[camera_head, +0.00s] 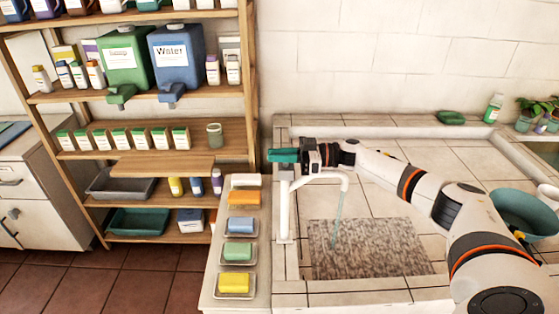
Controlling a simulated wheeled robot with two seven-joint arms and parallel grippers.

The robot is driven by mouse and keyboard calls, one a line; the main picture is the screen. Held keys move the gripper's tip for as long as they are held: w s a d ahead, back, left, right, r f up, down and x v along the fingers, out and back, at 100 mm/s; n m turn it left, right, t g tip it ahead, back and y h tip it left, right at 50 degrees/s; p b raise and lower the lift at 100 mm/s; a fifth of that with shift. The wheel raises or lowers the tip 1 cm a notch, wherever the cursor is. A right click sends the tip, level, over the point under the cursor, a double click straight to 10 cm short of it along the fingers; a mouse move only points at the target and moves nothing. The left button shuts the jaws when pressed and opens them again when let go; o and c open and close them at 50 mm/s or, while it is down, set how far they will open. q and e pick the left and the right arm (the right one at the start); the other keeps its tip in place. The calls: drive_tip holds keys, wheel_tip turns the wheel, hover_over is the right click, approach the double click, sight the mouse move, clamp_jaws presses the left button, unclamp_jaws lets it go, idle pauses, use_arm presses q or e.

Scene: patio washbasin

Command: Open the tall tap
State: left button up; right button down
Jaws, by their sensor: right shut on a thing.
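The tall tap (285,212) is a white upright post at the left side of the tiled washbasin, with a spout bending to the right and down. A thin pale-blue stream of water (338,218) falls from the spout to the speckled slab below. A green lever (283,155) is at the top of the tap, pointing left. My right gripper (302,156) is at the tap's top and is shut on this lever; its fingertips are partly hidden. My right arm reaches in from the lower right. My left gripper is out of view.
A ledge (211,285) left of the basin carries several soap dishes. A wooden shelf unit (130,163) with bottles and canisters stands further left. A teal bowl (510,205) is at the right. A green soap (451,117) and a bottle (493,108) stand on the back ledge.

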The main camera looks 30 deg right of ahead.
idle(0.5)
drive_tip(key=c, duration=1.4)
unclamp_jaws()
drive_tip(key=shift+s+d+f+b, duration=0.1)
drive_tip(key=shift+s+d+b, duration=0.15)
drive_tip(key=shift+d+b, duration=0.15)
drive_tip(key=b+v, duration=0.3)
drive_tip(key=v, duration=0.6)
drive_tip(key=shift+d+f+b, duration=0.1)
drive_tip(key=shift+d+b, duration=0.2)
drive_tip(key=shift+d, duration=0.1)
drive_tip(key=shift+s+d, duration=0.4)
drive_tip(key=shift+d, duration=0.15)
